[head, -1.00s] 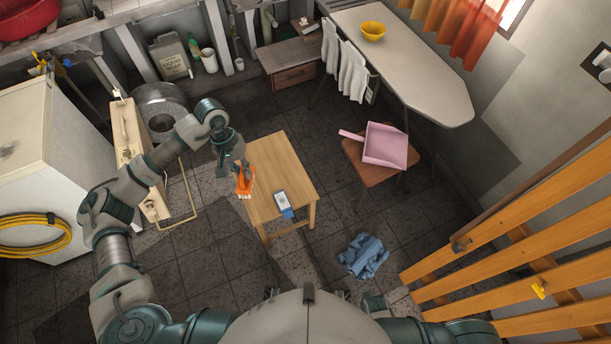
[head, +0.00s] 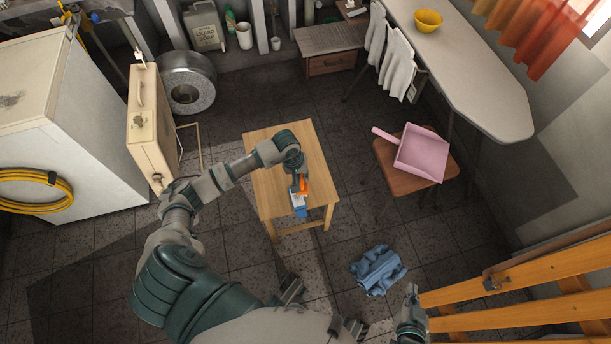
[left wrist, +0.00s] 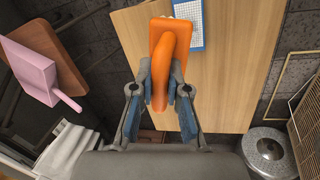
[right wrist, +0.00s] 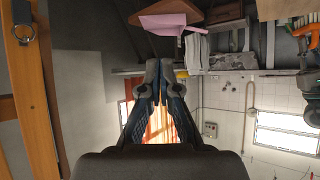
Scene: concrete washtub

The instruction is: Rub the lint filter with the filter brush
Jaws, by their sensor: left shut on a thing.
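The filter brush, with an orange body and a looped handle, shows in the left wrist view (left wrist: 164,45) and in the head view (head: 304,186). My left gripper (left wrist: 160,92) is shut on its handle; it also shows over the table in the head view (head: 298,172). The lint filter (left wrist: 191,16), a pale mesh panel with blue edging, lies on the table beside the brush. Its blue end (head: 299,204) shows in the head view, the rest mostly hidden. I cannot tell whether brush and filter touch. My right gripper (right wrist: 160,82) is shut and empty, low right in the head view (head: 412,312).
The wooden table (head: 265,185) is otherwise clear. A chair with a pink dustpan (head: 421,154) stands to its right. A blue cloth (head: 377,270) lies on the floor. An orange slatted wooden frame (head: 540,275) rises at the lower right; a beige panel (head: 150,120) stands at the left.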

